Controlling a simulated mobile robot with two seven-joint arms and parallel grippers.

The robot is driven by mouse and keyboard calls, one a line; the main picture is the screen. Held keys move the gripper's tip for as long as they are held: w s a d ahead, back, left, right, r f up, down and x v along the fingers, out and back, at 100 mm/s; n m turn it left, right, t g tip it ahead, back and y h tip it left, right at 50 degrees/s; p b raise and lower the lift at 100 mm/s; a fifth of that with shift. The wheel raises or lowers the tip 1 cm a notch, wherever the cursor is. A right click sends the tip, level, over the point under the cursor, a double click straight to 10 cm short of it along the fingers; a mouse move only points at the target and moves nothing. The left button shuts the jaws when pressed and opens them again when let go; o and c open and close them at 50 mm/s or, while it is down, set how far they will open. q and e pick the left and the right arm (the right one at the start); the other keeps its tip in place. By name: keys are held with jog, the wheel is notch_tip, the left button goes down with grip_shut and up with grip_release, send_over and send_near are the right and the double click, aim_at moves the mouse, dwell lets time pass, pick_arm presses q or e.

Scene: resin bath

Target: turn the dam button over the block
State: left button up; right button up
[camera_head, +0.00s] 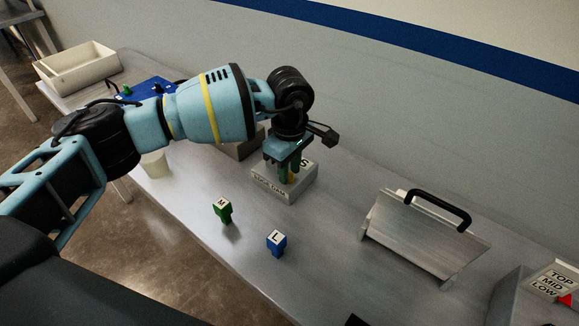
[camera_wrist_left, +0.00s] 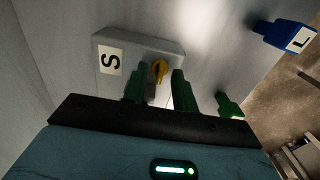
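A grey block (camera_head: 302,187) with a lettered front label and an S label on top stands on the metal table. In the left wrist view the block (camera_wrist_left: 115,41) carries a yellow-orange button (camera_wrist_left: 159,69) with a narrow, raised shape. My left gripper (camera_head: 288,177) points down over the block. In the left wrist view its two green fingers (camera_wrist_left: 160,88) stand apart, with the button showing between their tips, closer to the left finger. I cannot tell whether a finger touches it. In the head view the fingers hide most of the button. My right gripper is not in view.
A green M piece (camera_head: 222,211) and a blue L piece (camera_head: 276,243) stand in front of the block. A metal plate with a black handle (camera_head: 425,235) is to the right. A LOW/MID/TOP label (camera_head: 555,282) is at far right. A cream bin (camera_head: 78,67) is at far left.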

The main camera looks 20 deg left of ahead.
pick_arm(q)
grip_shut()
